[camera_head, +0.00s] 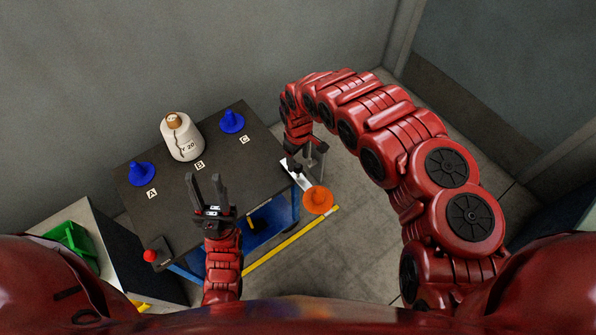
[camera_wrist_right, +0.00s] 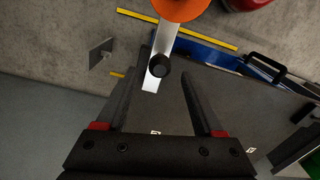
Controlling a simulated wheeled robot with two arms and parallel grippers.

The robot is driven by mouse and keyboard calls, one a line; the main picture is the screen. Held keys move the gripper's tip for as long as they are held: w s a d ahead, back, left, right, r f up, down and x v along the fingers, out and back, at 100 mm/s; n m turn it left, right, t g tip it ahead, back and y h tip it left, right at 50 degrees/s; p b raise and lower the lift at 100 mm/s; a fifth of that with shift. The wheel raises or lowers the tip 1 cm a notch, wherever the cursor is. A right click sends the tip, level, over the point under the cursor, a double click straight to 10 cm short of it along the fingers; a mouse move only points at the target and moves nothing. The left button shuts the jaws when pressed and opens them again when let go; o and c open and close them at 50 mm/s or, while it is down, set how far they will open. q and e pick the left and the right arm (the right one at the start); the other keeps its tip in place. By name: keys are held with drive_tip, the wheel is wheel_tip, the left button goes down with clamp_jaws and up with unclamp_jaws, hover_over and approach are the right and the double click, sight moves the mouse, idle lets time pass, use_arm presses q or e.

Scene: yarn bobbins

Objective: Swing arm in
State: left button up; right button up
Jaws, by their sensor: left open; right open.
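The swing arm is a flat silver bar (camera_head: 297,174) at the right edge of the dark table, with an orange disc-shaped holder (camera_head: 318,200) on its outer end, out beyond the tabletop. In the right wrist view the bar (camera_wrist_right: 165,42), a black knob (camera_wrist_right: 159,66) and the orange holder (camera_wrist_right: 180,8) show. My right gripper (camera_head: 309,160) is open at the bar; in its wrist view the bar and knob appear between the fingers (camera_wrist_right: 163,60), but contact cannot be told. My left gripper (camera_head: 208,188) is open and empty above the table's front part.
The table (camera_head: 240,150) carries a white yarn bobbin (camera_head: 181,138) by label B and blue holders by A (camera_head: 141,173) and C (camera_head: 232,122). A red button (camera_head: 151,255) sits at its front left corner. A green crate (camera_head: 72,240) stands left. Yellow floor lines (camera_head: 290,243) run in front.

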sight(297, 166)
wheel_tip(297, 166, down, 6)
drive_tip(key=shift+a+f, duration=0.15)
drive_tip(key=shift+f, duration=0.95)
clamp_jaws()
idle(0.9)
